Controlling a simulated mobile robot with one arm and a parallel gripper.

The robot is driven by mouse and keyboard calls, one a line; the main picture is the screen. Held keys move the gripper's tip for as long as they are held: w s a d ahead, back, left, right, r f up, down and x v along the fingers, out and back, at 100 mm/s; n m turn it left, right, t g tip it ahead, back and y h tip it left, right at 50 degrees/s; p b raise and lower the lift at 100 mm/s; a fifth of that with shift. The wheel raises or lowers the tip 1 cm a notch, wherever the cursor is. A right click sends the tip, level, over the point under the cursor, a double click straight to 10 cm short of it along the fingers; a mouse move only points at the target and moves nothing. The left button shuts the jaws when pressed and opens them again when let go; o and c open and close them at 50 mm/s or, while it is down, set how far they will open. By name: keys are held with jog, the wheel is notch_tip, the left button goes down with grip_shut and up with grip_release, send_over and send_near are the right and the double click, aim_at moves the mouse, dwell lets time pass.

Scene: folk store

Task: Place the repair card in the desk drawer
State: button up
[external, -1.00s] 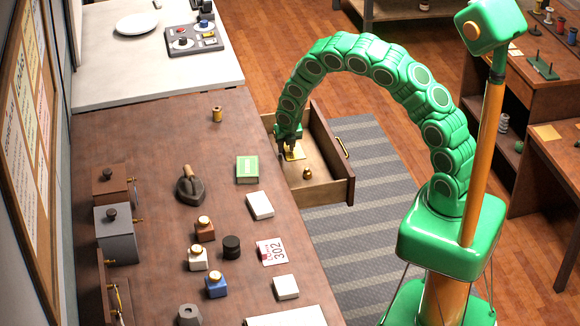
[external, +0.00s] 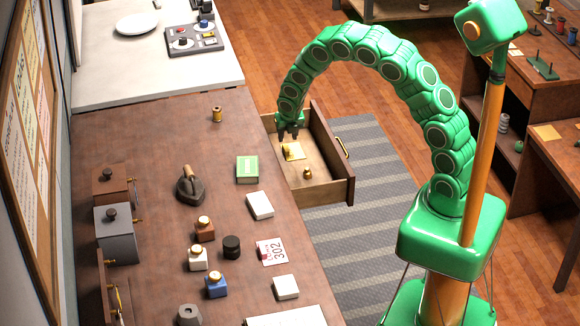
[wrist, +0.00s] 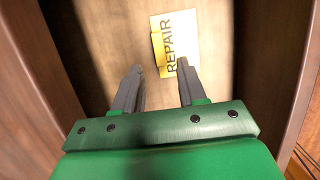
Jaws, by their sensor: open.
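The yellow repair card (external: 294,151) lies inside the open desk drawer (external: 325,190), on its pale floor toward the far end. In the wrist view the card (wrist: 176,42) shows the word REPAIR, with a folded or raised yellow edge on its left side. My gripper (external: 289,135) is just above the card, inside the drawer's outline. In the wrist view its two dark fingers (wrist: 160,85) are spread apart with nothing between them, and the card lies beyond the fingertips.
A small brass object (external: 307,173) stands in the drawer near the card. The desk top (external: 150,140) holds a green box (external: 247,169), a flat iron (external: 190,187), ink bottles (external: 205,229) and a card marked 302 (external: 271,251). A striped rug (external: 350,240) lies below the drawer.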

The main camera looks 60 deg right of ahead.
jog(key=s+a+r+m+g, duration=0.1)
jog(key=s+a+r+m, duration=0.2)
jog(key=s+r+m, duration=0.7)
jog(key=s+a+r+m+g, duration=0.15)
jog(key=s+r+m, duration=0.35)
jog(key=s+r, duration=0.85)
jog(key=s+a+r+m, duration=0.1)
jog(key=s+m, duration=0.3)
jog(key=s, duration=0.4)
jog(key=s+a+r+m+g+y, duration=0.1)
jog(key=s+a+r+m, duration=0.1)
jog(key=s, duration=0.6)
jog(key=s+a+r+m+y, duration=0.1)
jog(key=s+a+r+m, duration=0.1)
jog(key=s+m, duration=0.4)
jog(key=s+a, duration=0.1)
jog(key=s, duration=0.2)
jog(key=shift+a+g, duration=0.25)
jog(key=shift+g, duration=0.1)
jog(key=shift+f, duration=0.1)
